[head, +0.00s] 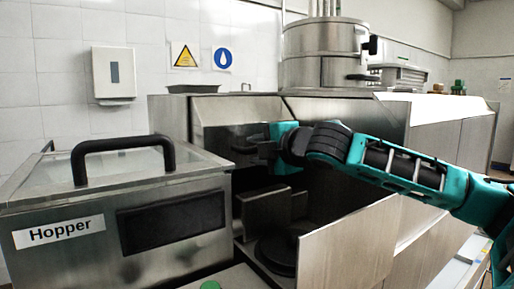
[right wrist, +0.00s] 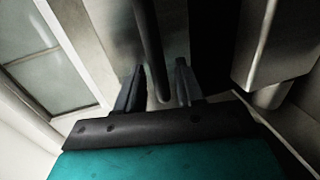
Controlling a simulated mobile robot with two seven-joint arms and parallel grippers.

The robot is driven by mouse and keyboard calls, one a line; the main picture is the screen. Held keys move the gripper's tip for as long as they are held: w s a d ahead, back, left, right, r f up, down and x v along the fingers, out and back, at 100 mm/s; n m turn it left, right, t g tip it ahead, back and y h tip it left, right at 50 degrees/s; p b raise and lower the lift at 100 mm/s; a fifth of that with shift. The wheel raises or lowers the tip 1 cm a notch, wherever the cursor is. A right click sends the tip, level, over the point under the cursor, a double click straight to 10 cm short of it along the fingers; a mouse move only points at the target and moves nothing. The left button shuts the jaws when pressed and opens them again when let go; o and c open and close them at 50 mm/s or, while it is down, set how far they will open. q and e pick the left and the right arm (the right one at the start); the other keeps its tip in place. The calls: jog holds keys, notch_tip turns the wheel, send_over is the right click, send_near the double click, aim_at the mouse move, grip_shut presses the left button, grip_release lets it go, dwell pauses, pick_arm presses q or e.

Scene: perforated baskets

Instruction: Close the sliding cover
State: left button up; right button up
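The machine's upper opening has a metal panel (head: 222,140) at its left side, which looks like the sliding cover; I cannot be sure of its full extent. My right gripper (head: 245,151) reaches in from the right and is in front of this panel. In the right wrist view, its two black fingers (right wrist: 158,88) stand apart. A dark rod-like handle (right wrist: 150,45) hangs between them, with gaps seen on both sides. Whether a finger touches it cannot be told. My left gripper is in neither view.
The steel Hopper box (head: 62,238) with a black-handled lid (head: 120,150) stands close on the left. A metal panel (head: 352,246) sticks out at the front right, below my right arm. A round steel vessel (head: 322,55) is behind. The lower opening holds a dark round part (head: 277,254).

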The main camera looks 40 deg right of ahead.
jog(key=shift+w+f, duration=0.1)
jog(key=shift+w, duration=0.3)
grip_shut()
dwell(0.4)
